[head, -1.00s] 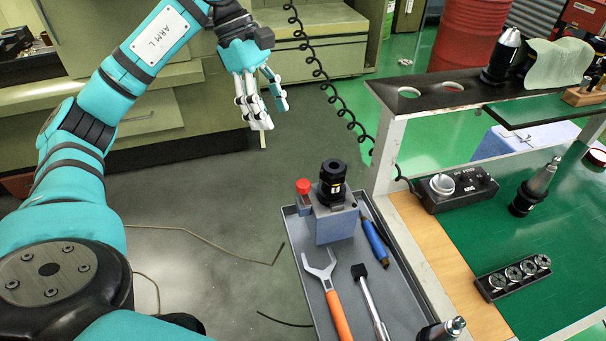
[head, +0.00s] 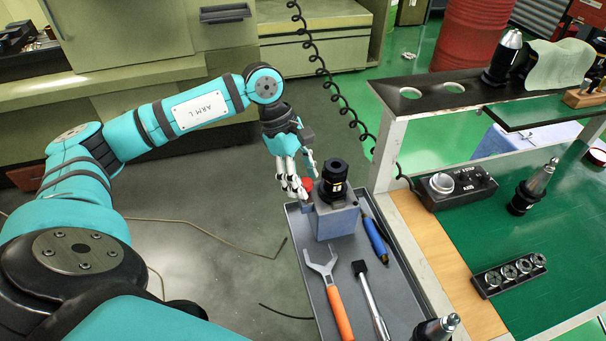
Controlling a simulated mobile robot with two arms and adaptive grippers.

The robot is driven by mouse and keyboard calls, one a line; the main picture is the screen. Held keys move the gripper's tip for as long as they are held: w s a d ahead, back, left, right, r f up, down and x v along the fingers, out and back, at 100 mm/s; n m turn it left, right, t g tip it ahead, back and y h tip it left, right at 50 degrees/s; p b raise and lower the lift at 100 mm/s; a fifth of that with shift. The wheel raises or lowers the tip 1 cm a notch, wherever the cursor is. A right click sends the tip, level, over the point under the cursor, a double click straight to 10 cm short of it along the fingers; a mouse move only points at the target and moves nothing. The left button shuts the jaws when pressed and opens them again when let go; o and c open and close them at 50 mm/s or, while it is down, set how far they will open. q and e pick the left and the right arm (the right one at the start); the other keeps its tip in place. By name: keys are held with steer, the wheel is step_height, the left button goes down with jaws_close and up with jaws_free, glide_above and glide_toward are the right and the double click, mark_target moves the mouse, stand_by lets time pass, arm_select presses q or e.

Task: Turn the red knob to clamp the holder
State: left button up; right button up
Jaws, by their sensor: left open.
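The red knob (head: 307,184) sits on the left side of the grey block fixture (head: 337,222) on the cart tray. A black tool holder (head: 333,181) stands upright in the top of the fixture. My left gripper (head: 303,187) is open, with its fingers pointing down at the red knob. The fingers partly cover the knob, and I cannot tell whether they touch it. My right gripper is not in view.
The grey tray (head: 316,300) also holds an orange-handled wrench (head: 337,305), a metal bar tool (head: 371,300) and a blue-handled tool (head: 375,240). A coiled black cable (head: 322,75) hangs behind the gripper. The green bench (head: 545,235) is at right.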

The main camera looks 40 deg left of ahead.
arm_select(q)
jaws_close()
stand_by(0.3)
